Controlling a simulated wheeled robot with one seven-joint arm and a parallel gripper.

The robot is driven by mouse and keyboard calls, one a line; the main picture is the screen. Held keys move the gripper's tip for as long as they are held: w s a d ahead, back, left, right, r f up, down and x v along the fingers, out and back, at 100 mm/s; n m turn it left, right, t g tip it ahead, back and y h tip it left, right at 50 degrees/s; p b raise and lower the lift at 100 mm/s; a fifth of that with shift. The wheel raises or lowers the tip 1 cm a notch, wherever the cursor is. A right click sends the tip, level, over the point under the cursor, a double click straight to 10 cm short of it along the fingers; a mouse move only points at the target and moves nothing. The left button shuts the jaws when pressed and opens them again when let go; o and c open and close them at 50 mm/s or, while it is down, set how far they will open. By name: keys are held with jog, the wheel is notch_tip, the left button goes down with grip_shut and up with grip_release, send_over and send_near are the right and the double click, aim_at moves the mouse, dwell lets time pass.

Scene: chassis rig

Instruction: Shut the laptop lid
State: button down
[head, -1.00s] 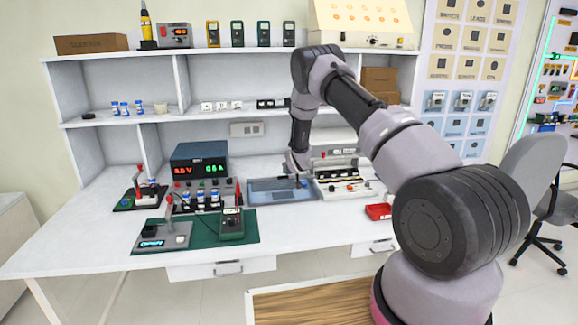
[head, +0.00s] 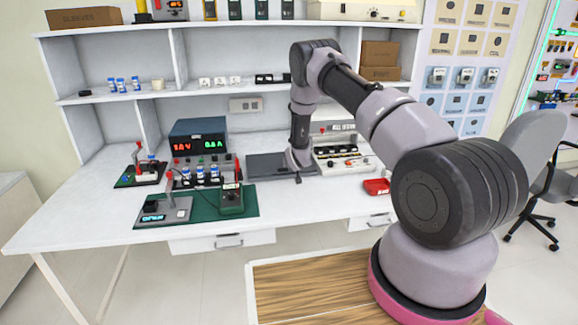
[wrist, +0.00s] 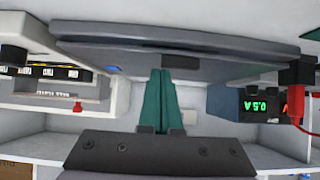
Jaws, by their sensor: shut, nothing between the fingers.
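The laptop (head: 268,165) is a dark grey slab on the bench in the head view, between the power supply and the white test unit. Its lid lies down low over the base, and no screen or keys show. In the wrist view the laptop (wrist: 220,65) spans the top as a wide grey slab with a layered edge. I cannot tell whether a thin gap is left. My gripper (wrist: 160,74) is shut and empty, its green fingers at the laptop's grey face. In the head view my gripper (head: 298,179) is at the laptop's right part, mostly hidden by my wrist.
A power supply (head: 198,138) with red and green digits stands left of the laptop. A white test unit (head: 345,160) is close on the right, with a red tray (head: 376,187) in front. A green mat (head: 215,212) carries instruments at front left. Shelves rise behind.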

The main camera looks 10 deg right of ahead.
jog(key=shift+s+f, duration=0.15)
jog(key=shift+s, duration=0.05)
jog(key=v, duration=1)
jog(key=s+d+r+m+g, duration=0.1)
jog(key=s+r, duration=0.3)
jog(key=r, duration=0.7)
jog(key=s+d+r+m, duration=0.1)
jog(key=s+r, duration=0.3)
jog(key=r, duration=0.7)
jog(key=s+d+r+m+g, duration=0.15)
jog(key=s+r, duration=0.25)
jog(key=r, duration=0.7)
jog(key=s+r, duration=0.4)
jog(key=s, duration=0.6)
jog(key=s+r+y, duration=0.1)
jog(key=s+r, duration=0.3)
jog(key=s, duration=0.7)
jog(key=s+r+g+y, duration=0.1)
jog(key=s+r, duration=0.3)
jog(key=s, duration=0.7)
jog(key=shift+s+r+m, duration=0.15)
jog(key=shift+m, duration=0.2)
